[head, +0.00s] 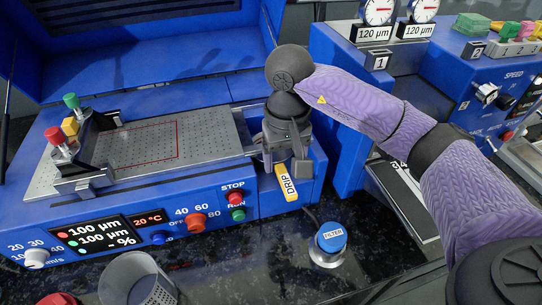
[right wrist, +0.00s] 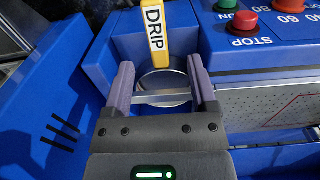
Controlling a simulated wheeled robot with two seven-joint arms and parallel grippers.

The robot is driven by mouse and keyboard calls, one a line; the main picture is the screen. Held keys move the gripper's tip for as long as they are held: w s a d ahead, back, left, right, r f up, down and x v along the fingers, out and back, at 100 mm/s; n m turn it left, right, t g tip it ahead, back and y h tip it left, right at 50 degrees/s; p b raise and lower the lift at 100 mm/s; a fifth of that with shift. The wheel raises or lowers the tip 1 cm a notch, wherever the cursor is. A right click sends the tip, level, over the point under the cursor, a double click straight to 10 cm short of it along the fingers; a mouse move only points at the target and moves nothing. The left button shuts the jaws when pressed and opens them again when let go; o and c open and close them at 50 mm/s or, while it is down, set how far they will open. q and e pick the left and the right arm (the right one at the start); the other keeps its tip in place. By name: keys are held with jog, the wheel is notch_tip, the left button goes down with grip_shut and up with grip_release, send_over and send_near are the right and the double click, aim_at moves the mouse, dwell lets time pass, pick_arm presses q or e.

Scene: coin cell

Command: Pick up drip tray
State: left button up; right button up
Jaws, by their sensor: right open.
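The drip tray's yellow handle (head: 287,184), labelled DRIP, sticks out from the blue recess at the right end of the coating machine. The handle also shows in the right wrist view (right wrist: 155,32). A round metallic dish (right wrist: 163,80) lies behind the handle in that view, partly hidden by my gripper. My right gripper (head: 284,160) points down over the recess, just behind the handle. In the right wrist view its two purple fingers (right wrist: 161,70) are apart, with the dish and a thin grey strip visible between them. I cannot tell whether they touch anything. My left gripper is out of view.
The perforated plate (head: 215,125) lies left of the gripper, with a colored-knob applicator (head: 75,150) on it. Red STOP (head: 235,198) and green RUN buttons are close by. A FILTER cap (head: 331,237) and a clear cup (head: 137,282) stand in front on the dark counter.

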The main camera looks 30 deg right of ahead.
aim_at(285, 178)
notch_tip(285, 178, down, 6)
jog(key=shift+d+f+b, duration=0.1)
jog(key=shift+d+b, duration=0.05)
jog(key=shift+b, duration=0.6)
jog(key=shift+c, duration=0.3)
grip_shut()
